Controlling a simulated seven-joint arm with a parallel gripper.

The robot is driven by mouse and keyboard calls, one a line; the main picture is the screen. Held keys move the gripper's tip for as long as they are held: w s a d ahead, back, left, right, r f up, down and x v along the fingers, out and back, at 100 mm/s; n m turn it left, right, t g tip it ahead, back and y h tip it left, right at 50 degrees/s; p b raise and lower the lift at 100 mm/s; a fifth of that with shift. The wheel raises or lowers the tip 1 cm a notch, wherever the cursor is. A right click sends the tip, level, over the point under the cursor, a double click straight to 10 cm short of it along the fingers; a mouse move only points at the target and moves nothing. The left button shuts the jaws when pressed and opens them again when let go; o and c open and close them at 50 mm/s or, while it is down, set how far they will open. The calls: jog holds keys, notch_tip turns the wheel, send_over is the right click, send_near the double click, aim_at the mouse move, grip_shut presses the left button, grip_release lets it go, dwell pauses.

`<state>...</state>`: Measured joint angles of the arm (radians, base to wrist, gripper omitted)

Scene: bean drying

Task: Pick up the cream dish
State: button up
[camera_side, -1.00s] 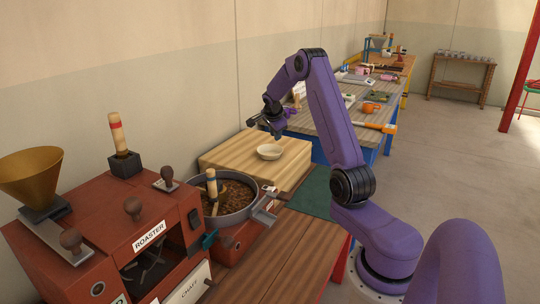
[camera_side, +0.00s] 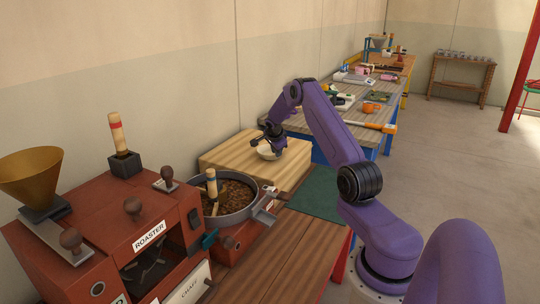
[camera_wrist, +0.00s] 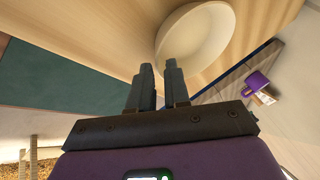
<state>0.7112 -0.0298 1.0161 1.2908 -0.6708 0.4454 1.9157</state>
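The cream dish (camera_side: 267,154) sits on the light wooden block, and in the side view my gripper (camera_side: 266,142) is low over it, partly covering it. In the wrist view the dish (camera_wrist: 196,34) is at the top, just beyond the fingertips. My gripper (camera_wrist: 159,67) has its two dark fingers apart with a narrow gap between them. The right fingertip overlaps the dish's near rim in the picture, while the left one is just outside it. I cannot tell whether a finger touches the rim.
The wooden block (camera_side: 225,153) has bare top around the dish. A round pan of brown beans (camera_side: 234,198) with a wood-handled tool stands in front of it, beside the red roaster (camera_side: 120,235). A green mat (camera_side: 316,194) lies to the right. A cluttered bench (camera_side: 345,120) is behind.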

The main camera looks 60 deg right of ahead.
jog(key=shift+x, duration=1.3)
grip_shut()
jog(key=shift+r, duration=0.15)
notch_tip(320, 180, up, 18)
